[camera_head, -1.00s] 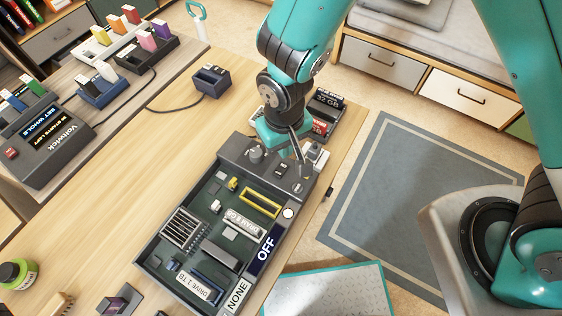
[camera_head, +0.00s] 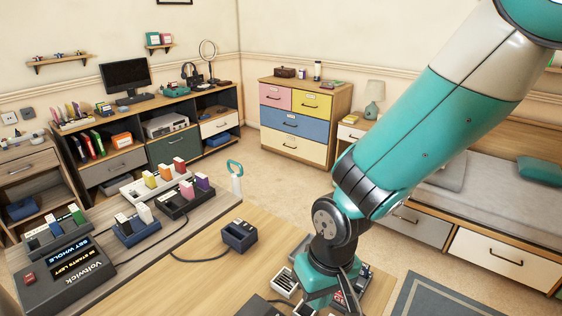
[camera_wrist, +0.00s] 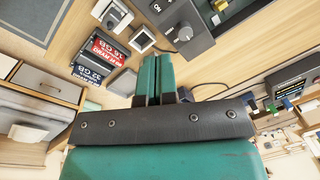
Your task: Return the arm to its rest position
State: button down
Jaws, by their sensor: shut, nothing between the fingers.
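My teal arm comes in from the upper right in the head view and bends down at a black joint over the wooden table (camera_head: 215,275). My gripper shows in the wrist view (camera_wrist: 152,62), its two teal fingers together with nothing between them. In the head view the fingertips are hidden at the bottom edge. In the wrist view, a grey device with a knob (camera_wrist: 182,32) is just above and right of the fingers. Memory modules labelled 16 GB (camera_wrist: 104,48) and 32 GB (camera_wrist: 88,72) lie to the left.
A dark Voltwick console (camera_head: 72,278) and racks of coloured cartridges (camera_head: 188,198) stand left. A small dark-blue block (camera_head: 239,236) with a cable sits mid-table. A coloured drawer chest (camera_head: 297,122), a desk with a monitor (camera_head: 126,76) and a bed (camera_head: 500,205) stand behind. Open floor lies between.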

jog(key=s+d+r+n+y, duration=0.1)
jog(key=s+d+r, duration=0.3)
jog(key=r, duration=0.5)
jog(key=s+d+r+n+y, duration=0.1)
jog(key=s+d+r, duration=0.3)
jog(key=r, duration=0.5)
jog(key=shift+s+d+y, duration=0.2)
jog(key=shift+s+y, duration=0.2)
jog(key=shift+s, duration=0.75)
